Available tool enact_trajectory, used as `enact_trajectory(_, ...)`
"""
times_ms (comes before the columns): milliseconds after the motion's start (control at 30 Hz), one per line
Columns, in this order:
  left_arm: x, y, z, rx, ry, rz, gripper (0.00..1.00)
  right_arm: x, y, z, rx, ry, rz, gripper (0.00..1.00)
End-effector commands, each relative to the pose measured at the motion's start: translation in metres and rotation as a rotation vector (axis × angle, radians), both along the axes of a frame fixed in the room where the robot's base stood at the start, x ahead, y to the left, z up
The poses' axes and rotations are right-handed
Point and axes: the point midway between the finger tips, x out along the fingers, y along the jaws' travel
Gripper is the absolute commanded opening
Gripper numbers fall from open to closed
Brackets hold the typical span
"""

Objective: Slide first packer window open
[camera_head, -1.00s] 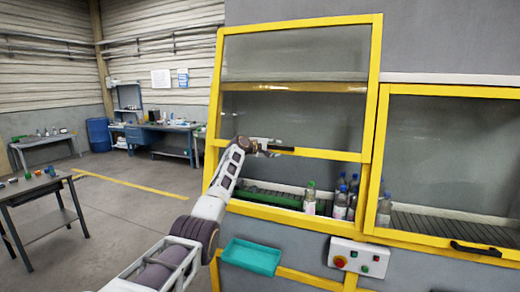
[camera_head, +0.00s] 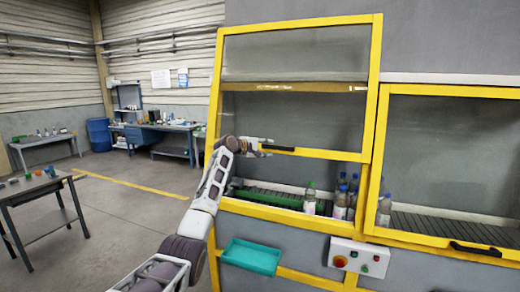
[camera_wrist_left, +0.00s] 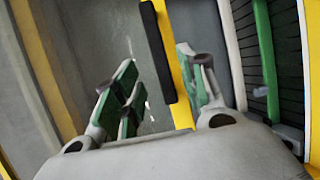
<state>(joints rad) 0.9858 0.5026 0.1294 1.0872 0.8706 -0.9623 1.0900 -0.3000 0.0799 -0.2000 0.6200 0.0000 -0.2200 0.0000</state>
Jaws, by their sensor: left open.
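The first packer window (camera_head: 296,124) is a clear pane in a yellow frame. It stands raised in the head view, with an open gap below its lower yellow bar (camera_head: 330,155). Its black handle (camera_head: 280,149) is on that bar; in the wrist view the handle (camera_wrist_left: 158,60) runs between my fingers. My left gripper (camera_head: 265,146) is open at the handle's left end. In the wrist view the left gripper's (camera_wrist_left: 156,58) green-padded fingers lie on either side of the handle, apart from each other. Whether they touch it is unclear. My right gripper is out of view.
Bottles (camera_head: 310,198) stand on the conveyor (camera_head: 270,196) behind the gap. A second window (camera_head: 450,150) at right is down, with its black handle (camera_head: 480,249) low. A teal tray (camera_head: 251,257) and a button box (camera_head: 358,258) are below. Open floor lies left.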

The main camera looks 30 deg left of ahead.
Motion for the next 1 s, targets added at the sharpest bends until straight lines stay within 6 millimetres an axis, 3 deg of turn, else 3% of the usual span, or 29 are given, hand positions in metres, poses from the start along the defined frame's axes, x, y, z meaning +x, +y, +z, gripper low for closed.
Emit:
enact_trajectory(500, -0.032, 0.005, 0.008, 0.001, 0.000, 0.000, 0.41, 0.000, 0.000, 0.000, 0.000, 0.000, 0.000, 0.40)
enact_trajectory(1000, -0.035, 0.006, 0.008, 0.000, 0.000, 0.000, 0.41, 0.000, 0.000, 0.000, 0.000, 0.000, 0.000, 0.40)
